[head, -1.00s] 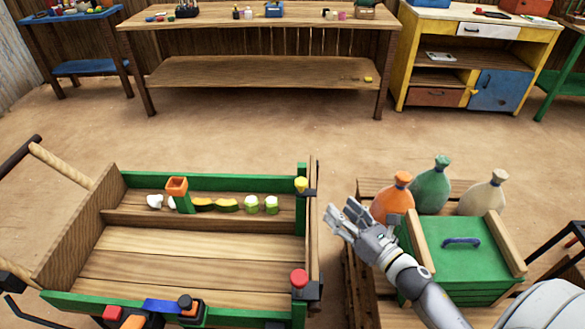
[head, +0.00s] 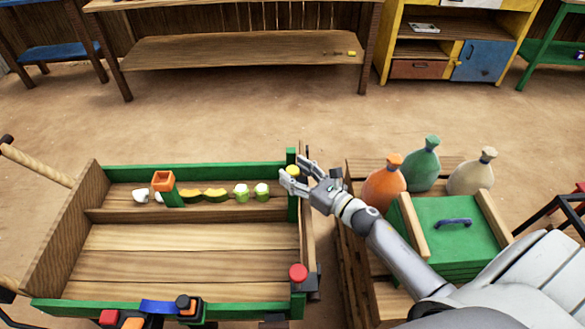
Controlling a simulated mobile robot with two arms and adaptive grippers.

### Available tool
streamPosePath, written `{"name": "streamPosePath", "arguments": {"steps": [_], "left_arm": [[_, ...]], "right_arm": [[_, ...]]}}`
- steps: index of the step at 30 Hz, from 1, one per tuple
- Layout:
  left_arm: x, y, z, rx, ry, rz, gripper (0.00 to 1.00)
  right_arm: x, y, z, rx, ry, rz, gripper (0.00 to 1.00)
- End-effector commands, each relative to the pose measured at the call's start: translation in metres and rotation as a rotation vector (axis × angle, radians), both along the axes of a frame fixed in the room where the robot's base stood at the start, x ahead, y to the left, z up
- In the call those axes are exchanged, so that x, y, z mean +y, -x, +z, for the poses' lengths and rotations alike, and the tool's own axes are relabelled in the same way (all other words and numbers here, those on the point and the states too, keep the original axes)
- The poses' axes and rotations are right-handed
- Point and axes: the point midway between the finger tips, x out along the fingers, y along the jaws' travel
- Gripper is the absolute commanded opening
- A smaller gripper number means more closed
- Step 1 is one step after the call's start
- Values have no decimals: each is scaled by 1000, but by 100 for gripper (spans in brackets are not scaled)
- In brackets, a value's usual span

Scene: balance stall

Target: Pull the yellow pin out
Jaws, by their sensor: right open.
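The yellow pin (head: 292,170) shows its round yellow head at the far right corner post of the wooden cart (head: 190,251). My right gripper (head: 293,173) is open, with its fingers at the yellow pin; one finger partly covers the pin's right side. I cannot tell whether the fingers touch the pin. My left gripper does not show.
A red-headed pin (head: 298,272) sits at the cart's near right corner. Orange (head: 385,184), green (head: 422,164) and beige sacks (head: 471,172) and a green box (head: 456,236) stand on a wooden platform to the right. Open dirt floor lies behind the cart.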

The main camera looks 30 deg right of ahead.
Motion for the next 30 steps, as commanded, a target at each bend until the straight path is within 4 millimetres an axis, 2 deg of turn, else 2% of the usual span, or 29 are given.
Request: {"name": "streamPosePath", "arguments": {"steps": [2,5,14,26,30], "left_arm": [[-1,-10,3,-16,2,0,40],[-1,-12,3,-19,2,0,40],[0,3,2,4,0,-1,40],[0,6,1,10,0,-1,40],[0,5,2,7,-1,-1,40]], "right_arm": [[2,-7,1,-1,0,-1,51],[4,-11,0,0,-1,-1,51],[5,-13,0,1,-1,-1,51],[5,-13,0,0,-1,-1,3],[5,-13,0,0,-1,-1,0]]}}
